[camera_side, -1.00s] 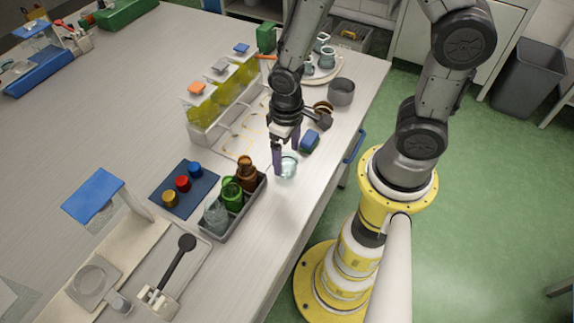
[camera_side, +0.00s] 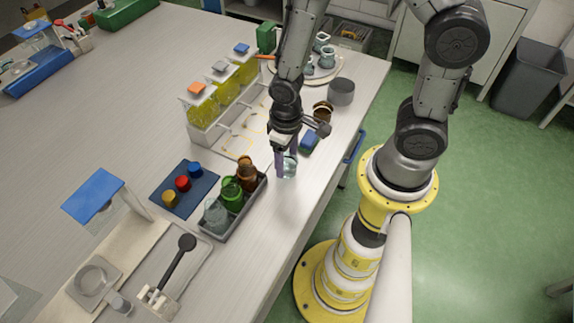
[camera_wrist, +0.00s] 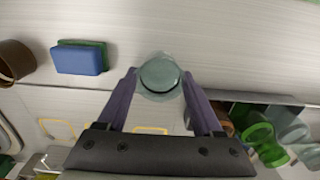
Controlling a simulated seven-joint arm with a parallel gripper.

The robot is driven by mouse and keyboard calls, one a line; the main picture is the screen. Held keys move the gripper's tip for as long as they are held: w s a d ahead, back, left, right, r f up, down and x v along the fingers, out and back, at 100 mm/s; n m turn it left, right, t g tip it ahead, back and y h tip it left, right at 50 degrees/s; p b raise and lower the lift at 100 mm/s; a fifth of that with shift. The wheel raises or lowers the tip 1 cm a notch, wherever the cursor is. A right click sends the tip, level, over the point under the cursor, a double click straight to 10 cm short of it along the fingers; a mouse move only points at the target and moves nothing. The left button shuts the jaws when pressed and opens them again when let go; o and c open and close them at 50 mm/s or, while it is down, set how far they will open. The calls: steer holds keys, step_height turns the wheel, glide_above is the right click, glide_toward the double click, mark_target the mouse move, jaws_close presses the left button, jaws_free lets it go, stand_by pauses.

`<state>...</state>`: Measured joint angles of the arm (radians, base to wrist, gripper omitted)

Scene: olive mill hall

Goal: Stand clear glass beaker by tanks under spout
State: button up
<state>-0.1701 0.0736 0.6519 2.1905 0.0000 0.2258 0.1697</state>
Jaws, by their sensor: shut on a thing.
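The clear glass beaker (camera_side: 289,169) is upright near the table's front edge, right of the bottle caddy. My gripper (camera_side: 283,166) points down and is shut on it. In the wrist view the beaker (camera_wrist: 160,76) sits between my two purple fingertips (camera_wrist: 158,84). Whether its base touches the table is hard to tell. Three tanks of yellow-green liquid (camera_side: 203,110) stand in a white rack behind, with orange, grey and blue tops. Their spouts (camera_side: 222,133) face the front, above a pale mat with yellow outlines (camera_side: 240,146).
A grey caddy (camera_side: 238,217) with clear, green and brown glassware stands left of the beaker. A blue sponge (camera_side: 310,141), a brown cup (camera_side: 323,112) and a grey pot (camera_side: 341,92) lie to its right. A blue mat (camera_side: 173,199) holds coloured caps.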

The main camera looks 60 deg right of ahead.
mark_target(287, 161)
steer(key=shift+r, duration=0.1)
stand_by(0.3)
steer(key=shift+r, duration=3.25)
